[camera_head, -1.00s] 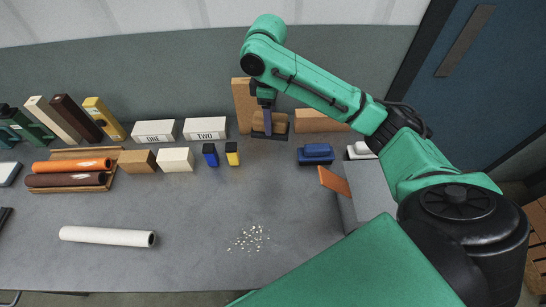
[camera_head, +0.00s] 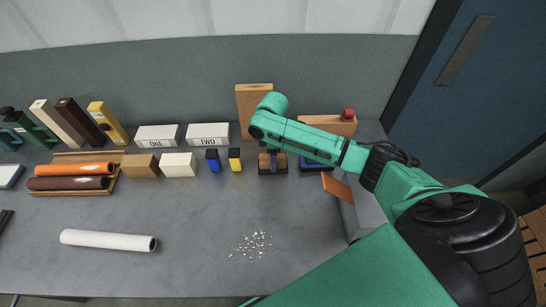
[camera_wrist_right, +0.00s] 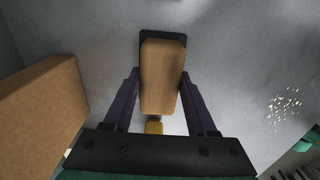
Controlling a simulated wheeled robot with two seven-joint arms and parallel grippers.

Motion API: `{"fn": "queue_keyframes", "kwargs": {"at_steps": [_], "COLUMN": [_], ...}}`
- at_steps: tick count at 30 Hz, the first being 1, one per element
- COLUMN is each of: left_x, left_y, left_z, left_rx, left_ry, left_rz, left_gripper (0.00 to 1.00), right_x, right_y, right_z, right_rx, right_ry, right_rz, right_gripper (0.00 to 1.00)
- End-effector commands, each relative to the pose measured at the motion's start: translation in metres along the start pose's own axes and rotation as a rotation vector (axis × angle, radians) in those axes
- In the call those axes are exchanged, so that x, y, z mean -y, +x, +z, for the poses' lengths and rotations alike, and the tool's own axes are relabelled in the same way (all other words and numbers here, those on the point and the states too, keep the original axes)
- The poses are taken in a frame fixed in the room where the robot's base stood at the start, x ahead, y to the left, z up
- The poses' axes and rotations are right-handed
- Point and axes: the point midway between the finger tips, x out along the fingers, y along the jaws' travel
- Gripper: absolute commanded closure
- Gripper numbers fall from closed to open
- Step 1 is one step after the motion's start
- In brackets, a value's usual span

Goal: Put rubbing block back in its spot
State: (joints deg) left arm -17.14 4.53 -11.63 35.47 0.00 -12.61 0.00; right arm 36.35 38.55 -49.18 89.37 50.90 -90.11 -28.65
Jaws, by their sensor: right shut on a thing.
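The rubbing block (camera_head: 271,162), a tan wooden block with a dark base, is at the back of the grey table, right of the yellow-and-black piece. My right gripper is shut on it from above, its dark fingers along both sides; in the right wrist view the gripper (camera_wrist_right: 160,82) has the block (camera_wrist_right: 161,75) between its fingers, with the dark base showing past its far end. I cannot tell whether the base touches the table. The block's own spot is not clearly marked. My left gripper is not in view.
An upright wooden board (camera_head: 254,103) stands behind the block. Small blue (camera_head: 213,160) and yellow (camera_head: 235,159) pieces stand to its left. A blue item (camera_head: 311,165) sits close on its right, partly hidden by my arm. White crumbs (camera_head: 250,247) lie in front on open table.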

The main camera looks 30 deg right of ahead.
Motion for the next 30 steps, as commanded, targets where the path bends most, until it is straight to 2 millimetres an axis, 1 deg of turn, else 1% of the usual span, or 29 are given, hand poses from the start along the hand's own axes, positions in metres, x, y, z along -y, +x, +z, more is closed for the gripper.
{"fn": "queue_keyframes", "kwargs": {"at_steps": [8, 9, 11, 12, 20, 23, 26, 30], "left_x": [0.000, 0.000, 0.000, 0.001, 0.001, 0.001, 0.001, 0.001], "left_y": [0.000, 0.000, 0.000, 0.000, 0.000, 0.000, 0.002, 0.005], "left_z": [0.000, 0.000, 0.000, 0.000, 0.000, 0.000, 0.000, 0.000], "left_rx": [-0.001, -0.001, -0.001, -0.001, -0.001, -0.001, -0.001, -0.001], "left_ry": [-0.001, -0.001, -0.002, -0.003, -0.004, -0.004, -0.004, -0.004], "left_rz": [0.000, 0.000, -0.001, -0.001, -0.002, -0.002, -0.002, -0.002], "left_gripper": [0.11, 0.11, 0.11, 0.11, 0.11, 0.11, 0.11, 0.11], "right_x": [-0.001, 0.000, -0.001, 0.000, 0.000, -0.001, -0.001, -0.001], "right_y": [0.002, 0.003, 0.003, 0.003, 0.002, -0.004, -0.022, -0.061], "right_z": [0.000, 0.000, 0.000, 0.000, 0.000, 0.000, 0.000, -0.001], "right_rx": [-0.001, -0.001, -0.001, 0.000, 0.000, -0.002, -0.002, -0.004], "right_ry": [0.000, 0.000, 0.000, 0.000, 0.000, 0.000, 0.000, -0.001], "right_rz": [0.002, 0.001, 0.001, 0.001, 0.001, 0.002, 0.004, 0.006], "right_gripper": [1.00, 0.39, 0.16, 0.13, 0.13, 0.13, 0.13, 0.13]}}
